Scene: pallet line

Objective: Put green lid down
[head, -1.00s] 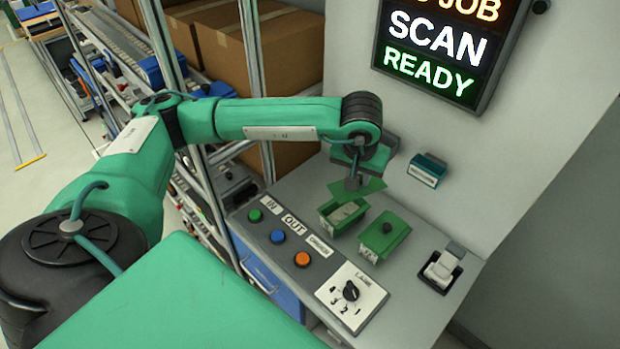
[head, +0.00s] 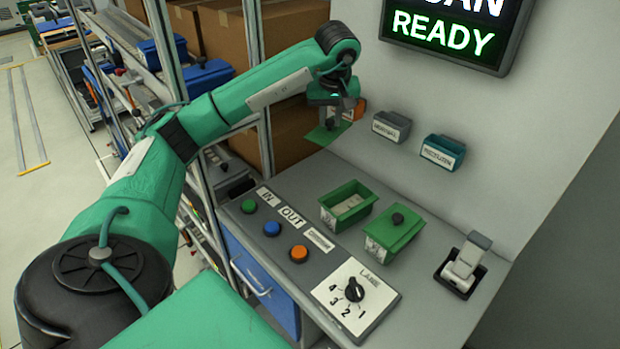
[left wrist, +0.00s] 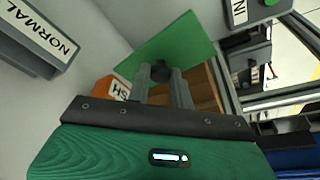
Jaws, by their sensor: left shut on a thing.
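My left gripper (head: 333,118) is shut on the green lid (head: 326,134), a flat square plate with a dark knob. It holds the lid above the back left part of the grey counter. In the left wrist view the lid (left wrist: 180,42) is tilted, with its knob between the fingers (left wrist: 162,75). An open green box (head: 345,207) stands on the counter, right of and nearer than the lid, with pale contents inside. A second green box (head: 394,230) beside it has its lid on. My right gripper is not in view.
Grey (head: 391,126), teal (head: 442,152) and orange (head: 353,108) labelled bins are on the back wall, the orange one close behind my gripper. Buttons, a lane dial (head: 354,290) and a scanner-like device (head: 463,267) occupy the counter. The counter's back left is clear.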

